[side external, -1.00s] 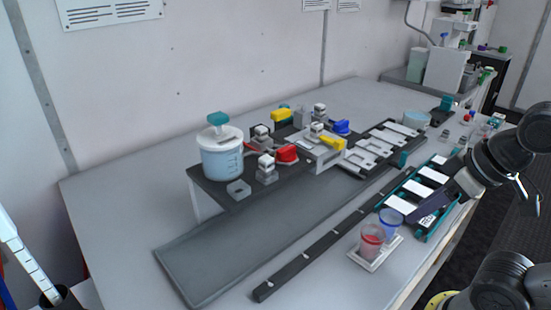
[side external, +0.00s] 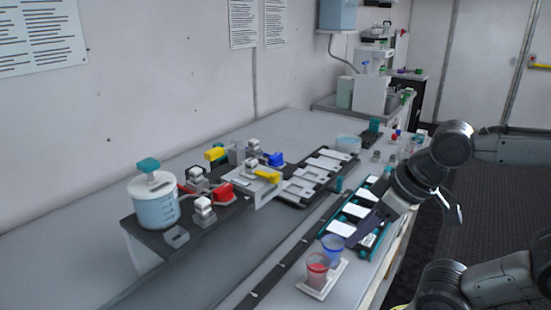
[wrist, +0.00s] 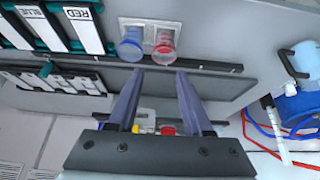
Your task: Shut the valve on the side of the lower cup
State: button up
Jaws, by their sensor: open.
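A clear cup of pale blue liquid with a white lid and teal knob (side external: 155,205) stands on a dark raised platform (side external: 150,235). Beside it are a red valve handle (side external: 223,192), two yellow ones and a blue one (side external: 275,159). A red cup (side external: 317,268) and a blue cup (side external: 332,250) stand on a low white tray (side external: 320,287). I cannot tell which cup is the lower one or which handle is its valve. My gripper (wrist: 159,72) is open and empty, above the bench near the teal-edged rack. In the wrist view its body partly hides the red and yellow handles.
The teal-edged rack with white cards (side external: 341,229) lies along the front edge. A dark rail (side external: 272,277) runs between it and the platform. A grey slotted rack (side external: 303,188) stands behind. A blue container with hoses (wrist: 300,110) is at right in the wrist view.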

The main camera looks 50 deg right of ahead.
jog(key=c, duration=0.3)
jog(key=shift+n, duration=0.5)
jog(key=shift+c, duration=1.4)
jog(key=shift+w+a+r+n+t+y, duration=0.15)
jog(key=shift+w+a+r+n+y, duration=0.15)
jog(key=shift+a+r+n, duration=0.2)
jog(key=shift+w+a+r+n+t+y, duration=0.2)
jog(key=shift+w+a+r+n, duration=0.2)
jog(key=shift+a+n, duration=0.15)
grip_shut()
jog(key=w+d+r+n+t+y, duration=0.2)
jog(key=w+r, duration=0.4)
jog(key=w, duration=0.3)
jog(key=m+t+h, duration=0.1)
jog(key=m+h, duration=0.2)
jog(key=m, duration=0.2)
send_near(281, 160)
notch_tip(281, 160, down, 4)
jog(key=w, duration=0.2)
jog(key=shift+w+a, duration=0.1)
jog(key=shift+w, duration=1.05)
